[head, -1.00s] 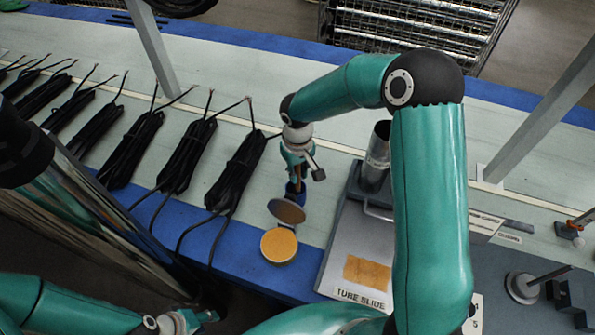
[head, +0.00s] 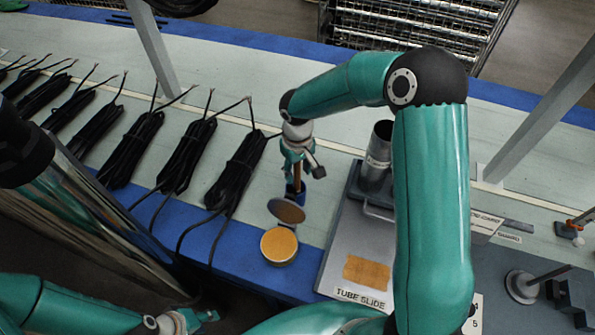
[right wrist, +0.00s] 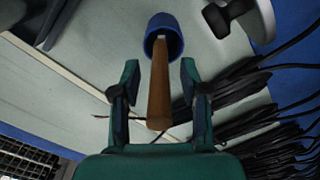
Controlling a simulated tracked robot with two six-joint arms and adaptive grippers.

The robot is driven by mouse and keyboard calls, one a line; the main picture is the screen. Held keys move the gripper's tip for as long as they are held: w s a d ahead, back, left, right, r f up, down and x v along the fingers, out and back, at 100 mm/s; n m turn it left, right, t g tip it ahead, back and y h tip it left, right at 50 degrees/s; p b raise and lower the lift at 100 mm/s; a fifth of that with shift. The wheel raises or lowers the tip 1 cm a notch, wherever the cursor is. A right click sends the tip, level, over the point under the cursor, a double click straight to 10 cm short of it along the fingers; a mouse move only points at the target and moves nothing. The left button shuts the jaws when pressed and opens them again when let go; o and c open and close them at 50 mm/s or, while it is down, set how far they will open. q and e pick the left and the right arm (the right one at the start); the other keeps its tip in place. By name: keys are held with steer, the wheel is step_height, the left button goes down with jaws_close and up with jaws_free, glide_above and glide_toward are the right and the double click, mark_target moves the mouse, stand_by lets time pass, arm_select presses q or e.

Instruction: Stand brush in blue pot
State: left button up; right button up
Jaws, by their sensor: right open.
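The brush (right wrist: 159,90) shows as a brown wooden handle, with its lower end inside the blue pot (right wrist: 163,33). The bristles are hidden in the pot. In the head view the blue pot (head: 295,193) stands on the bench behind the round tin, and the handle (head: 297,175) rises from it. My right gripper (right wrist: 160,72) is open, with one finger on each side of the handle and gaps between. In the head view my right gripper (head: 299,165) is above the pot. My left gripper (head: 194,321) is low at the bottom edge, partly cut off.
An open round tin with orange contents (head: 279,245) and a dark lid stands in front of the pot. A grey tube slide fixture (head: 345,245) with a metal tube (head: 377,150) is to the right. Several black cable bundles (head: 238,170) lie to the left.

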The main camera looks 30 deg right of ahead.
step_height(320, 180, up, 11)
steer(key=shift+r, duration=0.1)
stand_by(0.7)
